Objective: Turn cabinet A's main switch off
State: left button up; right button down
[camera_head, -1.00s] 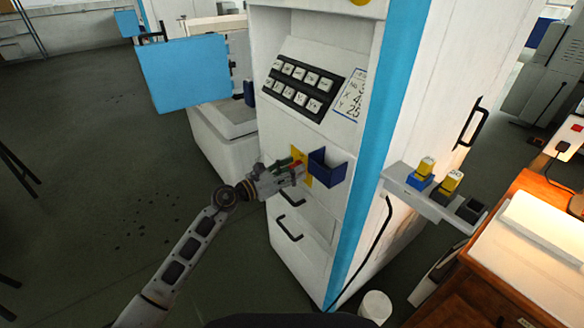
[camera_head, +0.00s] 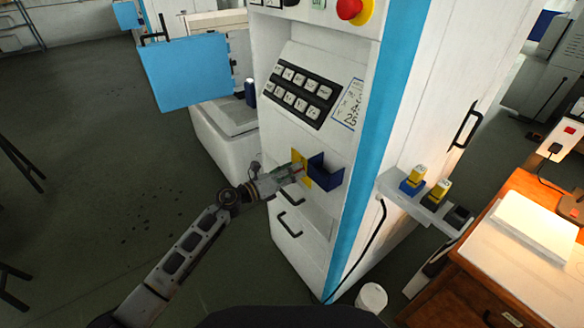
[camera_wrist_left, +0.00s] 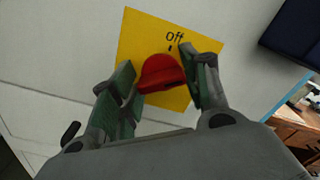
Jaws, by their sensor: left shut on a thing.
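The main switch is a red rotary knob (camera_wrist_left: 160,73) on a yellow plate (camera_wrist_left: 207,45) on the front of the white cabinet (camera_head: 300,240). The word "Off" and a small mark are printed above the knob. My left gripper (camera_wrist_left: 158,82) has its green-padded fingers on either side of the knob and is shut on it. In the head view my left gripper (camera_head: 296,172) covers most of the knob, and part of the yellow plate (camera_head: 306,179) shows. The knob's exact angle is hard to tell. My right gripper is not in view.
A dark blue open box (camera_head: 326,174) sits just right of the plate. A black keypad (camera_head: 299,93) and a red emergency button (camera_head: 349,9) are above. A side shelf (camera_head: 408,198) holds yellow and blue items. A wooden desk (camera_head: 520,250) stands at right.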

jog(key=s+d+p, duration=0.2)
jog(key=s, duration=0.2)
pick_arm(q)
jog(key=n+p, duration=0.2)
jog(key=n, duration=0.1)
jog(key=n+p, duration=0.2)
jog(key=n, duration=0.2)
jog(key=n+p, duration=0.2)
jog(key=n, duration=0.2)
jog(key=shift+w+a+f, duration=0.1)
jog(key=shift+w+f, duration=0.05)
jog(key=shift+f, duration=0.1)
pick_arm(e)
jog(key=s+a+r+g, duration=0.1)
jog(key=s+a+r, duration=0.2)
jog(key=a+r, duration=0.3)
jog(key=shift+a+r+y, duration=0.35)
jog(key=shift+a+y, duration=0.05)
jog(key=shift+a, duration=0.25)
pick_arm(q)
jog(key=o, duration=1)
jog(key=shift+v, duration=6)
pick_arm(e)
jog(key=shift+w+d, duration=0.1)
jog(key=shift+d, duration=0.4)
